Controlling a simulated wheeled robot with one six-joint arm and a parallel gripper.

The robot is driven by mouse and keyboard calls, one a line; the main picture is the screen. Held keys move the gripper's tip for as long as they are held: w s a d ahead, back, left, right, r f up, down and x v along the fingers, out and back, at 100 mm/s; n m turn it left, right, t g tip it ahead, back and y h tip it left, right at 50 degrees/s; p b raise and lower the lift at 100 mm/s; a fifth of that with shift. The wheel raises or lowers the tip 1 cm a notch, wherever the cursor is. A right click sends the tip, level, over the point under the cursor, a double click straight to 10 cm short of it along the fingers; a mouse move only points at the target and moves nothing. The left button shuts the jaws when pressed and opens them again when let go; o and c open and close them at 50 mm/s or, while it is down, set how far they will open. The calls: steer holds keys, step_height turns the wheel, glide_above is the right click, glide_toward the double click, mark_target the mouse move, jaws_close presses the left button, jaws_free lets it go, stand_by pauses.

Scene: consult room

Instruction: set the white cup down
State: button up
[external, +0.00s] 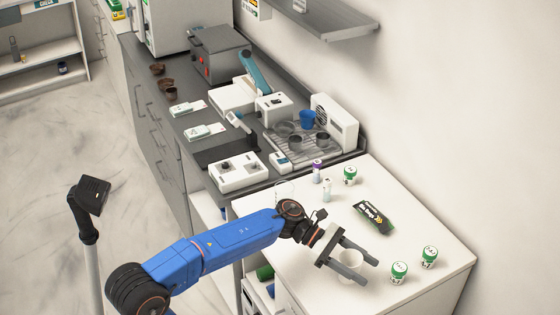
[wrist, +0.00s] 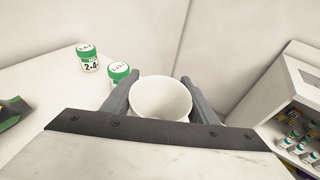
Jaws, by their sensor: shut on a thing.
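The white cup (wrist: 162,98) is upright between the two fingers of my gripper (wrist: 160,100) in the wrist view, with its open mouth towards the camera. The gripper is shut on it. In the external view my gripper (external: 354,269) is over the right part of the white table (external: 440,262), and the white cup (external: 350,262) shows between the fingers. I cannot tell whether the cup's bottom touches the table top.
Two green-lidded jars (external: 399,272) (external: 429,257) stand just right of the gripper. A black packet (external: 374,217) lies behind it. Another green-lidded jar (external: 350,175) and small bottles (external: 317,170) stand farther back. The table's front right corner is bare.

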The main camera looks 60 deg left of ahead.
steer(key=shift+f, duration=1.8)
steer(key=shift+f, duration=0.1)
steer(key=o, duration=1)
steer(key=shift+s+a, duration=0.1)
steer(key=shift+a, duration=0.05)
steer(key=shift+v, duration=5.85)
steer(key=shift+r, duration=0.2)
